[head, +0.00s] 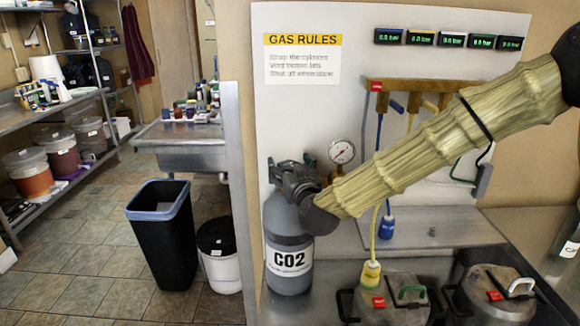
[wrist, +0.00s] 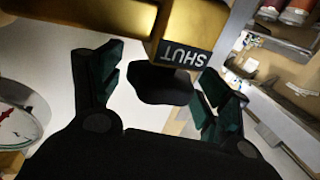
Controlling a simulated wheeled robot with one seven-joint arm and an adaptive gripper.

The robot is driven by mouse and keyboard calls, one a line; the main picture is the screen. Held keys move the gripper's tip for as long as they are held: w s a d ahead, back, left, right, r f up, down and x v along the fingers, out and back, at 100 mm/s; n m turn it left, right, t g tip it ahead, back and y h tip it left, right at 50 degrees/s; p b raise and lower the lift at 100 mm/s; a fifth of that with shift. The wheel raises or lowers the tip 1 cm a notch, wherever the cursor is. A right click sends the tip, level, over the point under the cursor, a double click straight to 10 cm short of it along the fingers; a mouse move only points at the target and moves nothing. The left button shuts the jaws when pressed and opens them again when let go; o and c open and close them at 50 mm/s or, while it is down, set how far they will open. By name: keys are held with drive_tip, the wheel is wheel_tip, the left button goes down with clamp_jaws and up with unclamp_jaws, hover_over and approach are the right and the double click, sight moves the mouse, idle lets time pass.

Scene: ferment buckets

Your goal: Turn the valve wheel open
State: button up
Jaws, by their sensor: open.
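The grey CO2 cylinder (head: 289,245) stands upright at the left of the metal bench. My gripper (head: 296,180) is at its top and hides most of the valve in the head view. In the wrist view a brass valve body (wrist: 120,18) carries a dark tag reading SHUT (wrist: 185,55). A black rounded part (wrist: 160,83), apparently the valve wheel, sits below the tag, between the spread fingers of my open gripper (wrist: 157,88). I cannot tell whether the fingers touch it.
A pressure gauge (head: 342,151) is close to the right of my gripper. Two lidded metal vessels (head: 390,300) (head: 495,293) stand on the bench. A yellow hose (head: 374,235) hangs above the nearer one. A black bin (head: 162,235) stands on the floor at left.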

drive_tip(key=v, duration=1.1)
drive_tip(key=shift+s+d, duration=0.2)
drive_tip(key=shift+s, duration=0.15)
drive_tip(key=shift+r, duration=0.1)
